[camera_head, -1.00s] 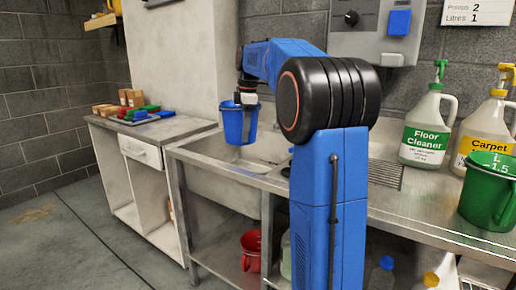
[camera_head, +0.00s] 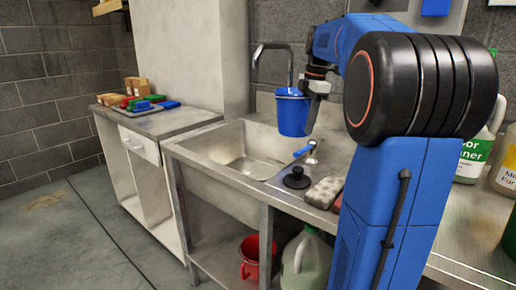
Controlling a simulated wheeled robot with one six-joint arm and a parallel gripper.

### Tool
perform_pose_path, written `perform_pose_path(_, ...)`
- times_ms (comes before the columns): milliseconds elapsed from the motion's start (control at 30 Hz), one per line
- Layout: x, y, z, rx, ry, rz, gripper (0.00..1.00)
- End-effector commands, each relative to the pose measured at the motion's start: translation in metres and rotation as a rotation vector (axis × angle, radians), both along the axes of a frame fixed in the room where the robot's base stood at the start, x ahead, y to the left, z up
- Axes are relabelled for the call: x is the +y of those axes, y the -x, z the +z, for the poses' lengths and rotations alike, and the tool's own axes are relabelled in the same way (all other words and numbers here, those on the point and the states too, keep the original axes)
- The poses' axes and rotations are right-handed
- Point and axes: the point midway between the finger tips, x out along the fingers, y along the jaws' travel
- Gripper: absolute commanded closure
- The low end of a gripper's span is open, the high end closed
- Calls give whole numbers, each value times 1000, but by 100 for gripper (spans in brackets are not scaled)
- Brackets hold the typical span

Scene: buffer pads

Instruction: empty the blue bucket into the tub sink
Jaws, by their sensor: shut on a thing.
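The blue bucket (camera_head: 292,114) hangs upright from my gripper (camera_head: 316,88), which is shut on it near its rim. The bucket is held in the air, in front of the tap's foot and over the right end of the sink as seen here. What is inside the bucket cannot be seen. The tub sink (camera_head: 245,160) is a steel basin set in the counter left of my arm. Its visible floor looks bare. A curved tap (camera_head: 273,46) stands at the sink's back.
A black plunger-like stopper (camera_head: 296,178), a blue-handled item (camera_head: 304,149) and a grey sponge-like block (camera_head: 324,191) lie right of the sink. A red bucket (camera_head: 250,256) and a jug (camera_head: 306,262) stand below. Bottles are at right. A side counter (camera_head: 185,120) holds coloured items.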

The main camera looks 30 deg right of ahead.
Motion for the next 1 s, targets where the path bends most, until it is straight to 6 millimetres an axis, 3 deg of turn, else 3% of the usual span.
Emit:
perform_pose_path(500,1,1,1,15,31,-14,100)
perform_pose_path(1000,8,-1,3,82,256,-32,100)
